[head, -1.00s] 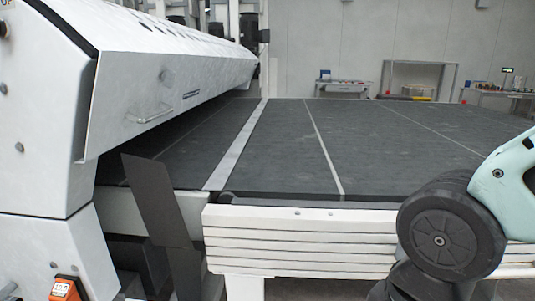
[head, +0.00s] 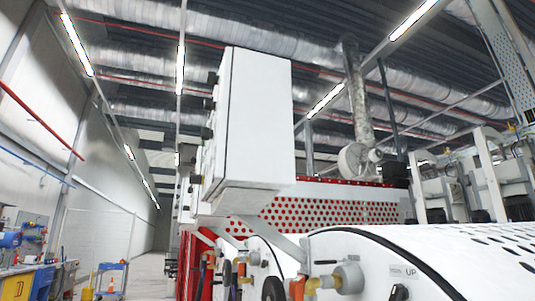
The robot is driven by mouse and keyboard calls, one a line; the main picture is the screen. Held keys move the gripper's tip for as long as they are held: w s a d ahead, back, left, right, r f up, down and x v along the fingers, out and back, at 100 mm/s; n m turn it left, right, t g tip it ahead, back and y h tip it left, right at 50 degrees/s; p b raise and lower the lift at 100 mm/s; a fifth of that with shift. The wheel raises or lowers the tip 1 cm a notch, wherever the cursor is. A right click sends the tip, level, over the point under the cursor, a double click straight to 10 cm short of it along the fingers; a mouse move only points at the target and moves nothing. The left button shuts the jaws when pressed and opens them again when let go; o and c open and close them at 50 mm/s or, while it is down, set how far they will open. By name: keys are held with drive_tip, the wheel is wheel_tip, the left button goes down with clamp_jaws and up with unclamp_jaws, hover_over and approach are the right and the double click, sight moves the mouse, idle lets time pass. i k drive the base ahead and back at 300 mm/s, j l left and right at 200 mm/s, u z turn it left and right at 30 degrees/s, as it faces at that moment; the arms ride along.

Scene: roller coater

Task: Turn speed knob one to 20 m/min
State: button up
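A tall white control box (head: 258,115) hangs in the middle of the head view, seen from its side. Several small dark knobs or switches (head: 209,104) stick out from its left edge; their faces and labels are turned away. I cannot tell whether speed knob one is among them. A black knob (head: 398,292) sits beside an "UP" label at the bottom right, partly cut off. No m/min reading is visible. My gripper is not in view.
The white machine body (head: 380,245) with a perforated top fills the lower right.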

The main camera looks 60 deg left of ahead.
sight(195, 179)
drive_tip(key=u, duration=2.25)
drive_tip(key=j+u, duration=0.25)
drive_tip(key=j, duration=0.6)
drive_tip(key=i, duration=0.05)
